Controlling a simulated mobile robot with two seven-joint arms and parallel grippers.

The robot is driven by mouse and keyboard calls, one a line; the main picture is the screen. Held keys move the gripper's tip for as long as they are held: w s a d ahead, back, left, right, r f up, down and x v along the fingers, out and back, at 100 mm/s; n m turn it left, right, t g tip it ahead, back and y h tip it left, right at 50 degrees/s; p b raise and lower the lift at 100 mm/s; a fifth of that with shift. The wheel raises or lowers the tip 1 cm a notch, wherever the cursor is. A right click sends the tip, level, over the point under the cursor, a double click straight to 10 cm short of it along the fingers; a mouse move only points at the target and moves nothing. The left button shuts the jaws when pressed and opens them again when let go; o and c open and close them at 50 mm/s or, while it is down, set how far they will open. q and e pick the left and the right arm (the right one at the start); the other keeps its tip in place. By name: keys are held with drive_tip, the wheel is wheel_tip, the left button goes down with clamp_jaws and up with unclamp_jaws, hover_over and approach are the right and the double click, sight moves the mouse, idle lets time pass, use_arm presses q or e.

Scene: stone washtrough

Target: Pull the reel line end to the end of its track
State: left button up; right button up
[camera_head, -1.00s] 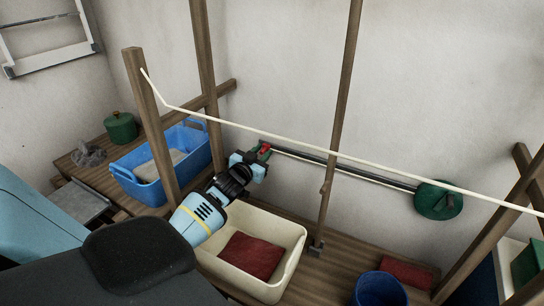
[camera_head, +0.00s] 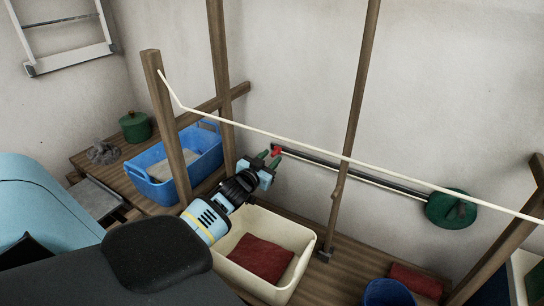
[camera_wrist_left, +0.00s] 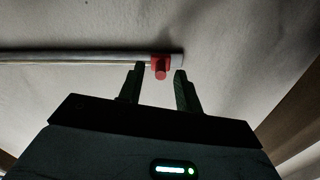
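The red reel line end (camera_head: 277,150) sits at the left end of a dark straight track (camera_head: 350,174) on the back wall. A pale line runs along the track to the round green reel (camera_head: 452,209) at its right end. My left gripper (camera_head: 269,158) is open, its two fingers just in front of the red end. In the left wrist view the red end (camera_wrist_left: 160,66) shows between and just beyond the separated fingertips (camera_wrist_left: 160,72), close to the tip of the rail. Whether a finger touches it I cannot tell. My right gripper is out of view.
A cream basin (camera_head: 305,238) with a red cloth (camera_head: 261,258) stands below my left arm. A blue tub (camera_head: 147,187) is to the left. Wooden posts (camera_head: 350,130) and a slack cream rope (camera_head: 300,146) cross in front of the wall.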

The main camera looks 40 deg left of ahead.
use_arm(q)
drive_tip(key=shift+v, duration=2.85)
